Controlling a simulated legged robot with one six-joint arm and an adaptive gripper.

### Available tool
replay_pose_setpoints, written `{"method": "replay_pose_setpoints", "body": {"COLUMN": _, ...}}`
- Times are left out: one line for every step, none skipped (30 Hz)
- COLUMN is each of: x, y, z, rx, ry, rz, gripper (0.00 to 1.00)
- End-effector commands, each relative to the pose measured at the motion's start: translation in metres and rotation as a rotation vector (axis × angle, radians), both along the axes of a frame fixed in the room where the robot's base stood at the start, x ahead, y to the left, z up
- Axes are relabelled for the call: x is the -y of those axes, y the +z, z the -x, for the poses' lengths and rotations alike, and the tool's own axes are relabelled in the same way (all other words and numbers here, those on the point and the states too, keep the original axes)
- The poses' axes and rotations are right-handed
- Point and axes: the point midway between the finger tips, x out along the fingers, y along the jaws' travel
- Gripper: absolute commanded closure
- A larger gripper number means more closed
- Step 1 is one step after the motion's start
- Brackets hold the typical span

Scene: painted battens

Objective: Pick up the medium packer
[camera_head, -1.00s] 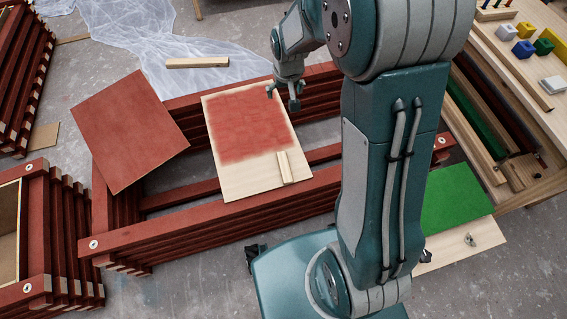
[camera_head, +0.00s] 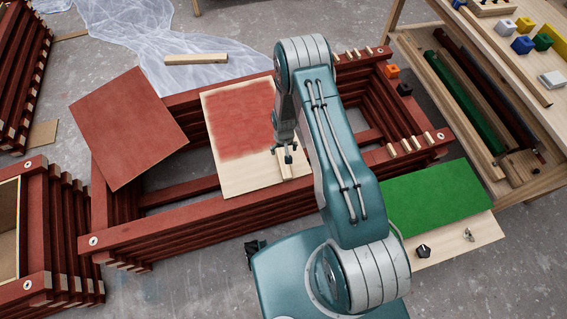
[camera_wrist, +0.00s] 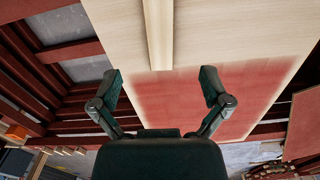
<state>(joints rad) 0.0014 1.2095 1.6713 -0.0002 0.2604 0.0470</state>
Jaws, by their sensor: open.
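A pale wooden strip (camera_head: 286,171), which looks like the medium packer, lies on the bare lower part of a part-red board (camera_head: 236,181). In the wrist view the strip (camera_wrist: 158,36) runs from the top edge to just short of the space between my fingers. My gripper (camera_head: 288,154) is over the strip's far end in the head view and hides part of it. In the wrist view my gripper (camera_wrist: 161,88) is open, with a finger on either side of the strip's line and nothing between them. I cannot tell the height gap.
The board rests on a stack of red battens (camera_head: 200,232). A plain red panel (camera_head: 128,128) lies to the left. Several short pale pieces (camera_head: 405,146) sit on the right-hand battens. A longer pale piece (camera_head: 197,60) lies on plastic sheeting. A green panel (camera_head: 440,197) is at right.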

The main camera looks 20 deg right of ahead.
Motion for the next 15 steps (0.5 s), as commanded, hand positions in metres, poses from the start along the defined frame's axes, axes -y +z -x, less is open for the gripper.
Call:
{"method": "replay_pose_setpoints", "body": {"x": 0.000, "y": -0.010, "z": 0.001, "rx": -0.003, "ry": 0.000, "rz": 0.000, "gripper": 0.03}}
{"method": "replay_pose_setpoints", "body": {"x": 0.000, "y": -0.015, "z": 0.001, "rx": -0.002, "ry": 0.000, "rz": 0.000, "gripper": 0.03}}
{"method": "replay_pose_setpoints", "body": {"x": 0.000, "y": -0.021, "z": 0.001, "rx": -0.002, "ry": 0.000, "rz": 0.000, "gripper": 0.03}}
{"method": "replay_pose_setpoints", "body": {"x": 0.000, "y": -0.025, "z": 0.001, "rx": -0.001, "ry": 0.000, "rz": 0.000, "gripper": 0.03}}
{"method": "replay_pose_setpoints", "body": {"x": 0.000, "y": -0.029, "z": 0.001, "rx": -0.001, "ry": 0.000, "rz": 0.000, "gripper": 0.03}}
{"method": "replay_pose_setpoints", "body": {"x": 0.000, "y": -0.034, "z": 0.000, "rx": -0.001, "ry": 0.000, "rz": 0.000, "gripper": 0.03}}
{"method": "replay_pose_setpoints", "body": {"x": 0.000, "y": -0.036, "z": 0.000, "rx": 0.000, "ry": 0.000, "rz": 0.000, "gripper": 0.03}}
{"method": "replay_pose_setpoints", "body": {"x": 0.000, "y": -0.038, "z": 0.000, "rx": 0.000, "ry": 0.000, "rz": 0.000, "gripper": 0.03}}
{"method": "replay_pose_setpoints", "body": {"x": 0.000, "y": -0.040, "z": 0.000, "rx": 0.000, "ry": 0.000, "rz": 0.000, "gripper": 0.03}}
{"method": "replay_pose_setpoints", "body": {"x": 0.000, "y": -0.041, "z": 0.000, "rx": -0.001, "ry": 0.000, "rz": 0.000, "gripper": 0.03}}
{"method": "replay_pose_setpoints", "body": {"x": 0.000, "y": -0.043, "z": 0.000, "rx": -0.001, "ry": 0.000, "rz": 0.000, "gripper": 0.03}}
{"method": "replay_pose_setpoints", "body": {"x": 0.000, "y": -0.047, "z": 0.000, "rx": -0.001, "ry": 0.000, "rz": 0.000, "gripper": 0.03}}
{"method": "replay_pose_setpoints", "body": {"x": 0.000, "y": -0.050, "z": 0.000, "rx": -0.001, "ry": 0.000, "rz": 0.000, "gripper": 0.03}}
{"method": "replay_pose_setpoints", "body": {"x": 0.000, "y": -0.055, "z": 0.000, "rx": -0.002, "ry": 0.000, "rz": 0.000, "gripper": 0.03}}
{"method": "replay_pose_setpoints", "body": {"x": 0.000, "y": -0.061, "z": 0.000, "rx": -0.002, "ry": 0.000, "rz": 0.000, "gripper": 0.03}}
